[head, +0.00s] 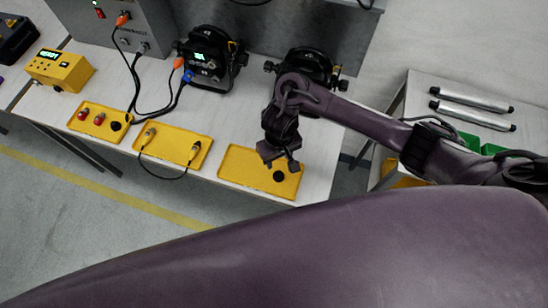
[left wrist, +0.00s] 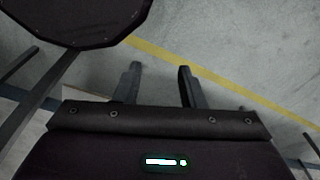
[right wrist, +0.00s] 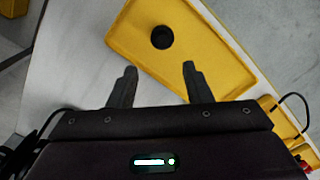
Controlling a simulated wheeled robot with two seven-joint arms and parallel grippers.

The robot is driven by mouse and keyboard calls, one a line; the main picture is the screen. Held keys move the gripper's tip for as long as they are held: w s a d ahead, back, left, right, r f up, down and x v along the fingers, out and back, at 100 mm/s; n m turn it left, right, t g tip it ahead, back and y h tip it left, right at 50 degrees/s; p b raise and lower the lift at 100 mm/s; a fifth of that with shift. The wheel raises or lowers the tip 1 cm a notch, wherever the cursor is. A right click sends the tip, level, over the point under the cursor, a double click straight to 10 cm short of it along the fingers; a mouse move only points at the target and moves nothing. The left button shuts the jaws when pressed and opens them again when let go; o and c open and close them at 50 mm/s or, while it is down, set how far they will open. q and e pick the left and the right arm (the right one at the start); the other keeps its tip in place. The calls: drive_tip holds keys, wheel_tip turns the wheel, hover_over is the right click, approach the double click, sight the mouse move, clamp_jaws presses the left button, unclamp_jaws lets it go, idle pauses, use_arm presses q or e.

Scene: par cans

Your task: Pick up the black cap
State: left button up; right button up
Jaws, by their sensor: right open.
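A round black cap (head: 279,176) lies on the right-hand yellow tray (head: 235,167) on the white table. It shows in the right wrist view as a dark disc (right wrist: 162,37), beyond the fingertips and between their lines. My right gripper (head: 280,163) is above this tray, open and empty, pointing down near the cap without holding it. Its two fingers also show spread in the right wrist view (right wrist: 158,68). My left gripper (left wrist: 159,68) is open and empty over the grey floor, away from the table; the head view does not show it.
A second yellow tray (head: 172,137) holds a cable; a third (head: 83,113) holds red parts and another black round piece (head: 115,126). Black stage lamps (head: 212,58) stand behind. A yellow meter box (head: 60,69) is at left. A side table (head: 420,90) holds tubes.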

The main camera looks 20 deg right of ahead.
sight(279, 174)
drive_tip(key=f+b, duration=0.1)
drive_tip(key=s+f+b, duration=0.1)
drive_tip(key=f, duration=0.1)
drive_tip(key=f+b, duration=0.1)
drive_tip(key=shift+s+f, duration=0.25)
drive_tip(key=shift+s, duration=0.05)
wheel_tip(279, 174, down, 2)
drive_tip(key=shift+w+f, duration=0.15)
drive_tip(key=shift+f, duration=0.05)
drive_tip(key=shift+a+f, duration=0.1)
drive_tip(key=shift+f, duration=0.1)
drive_tip(key=c, duration=0.6)
use_arm(q)
drive_tip(key=shift+s+f, duration=1.9)
use_arm(e)
clamp_jaws()
